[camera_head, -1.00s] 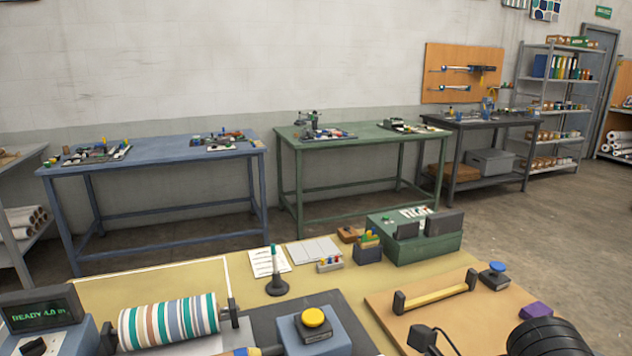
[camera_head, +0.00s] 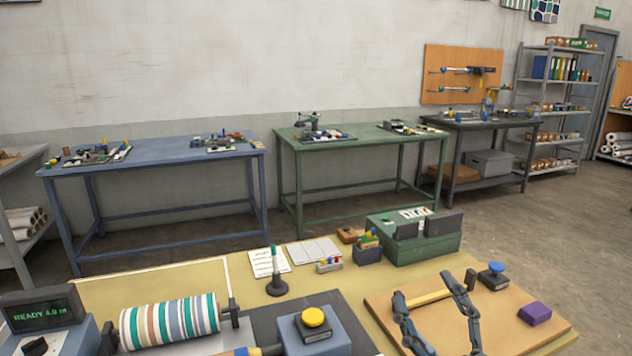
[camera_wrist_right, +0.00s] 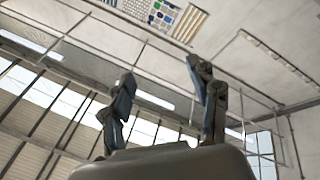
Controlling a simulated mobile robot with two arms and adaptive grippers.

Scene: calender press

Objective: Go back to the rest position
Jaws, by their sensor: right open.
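My right gripper (camera_head: 428,300) rises at the lower right of the head view, its two jointed fingers spread apart and pointing up. It is open and nothing shows between its fingers. It stands in front of an orange-brown board with a yellow bar (camera_head: 428,297) on it, partly covering both. In the right wrist view my right gripper (camera_wrist_right: 165,95) also shows spread and empty, with the ceiling and high windows behind it. My left gripper is not in view.
The near bench carries a striped roller (camera_head: 170,320), a yellow button box (camera_head: 312,325), a green box (camera_head: 425,240), a blue knob (camera_head: 496,272) and a purple block (camera_head: 535,313). A blue table (camera_head: 165,150) and a green table (camera_head: 360,137) stand behind, with floor between.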

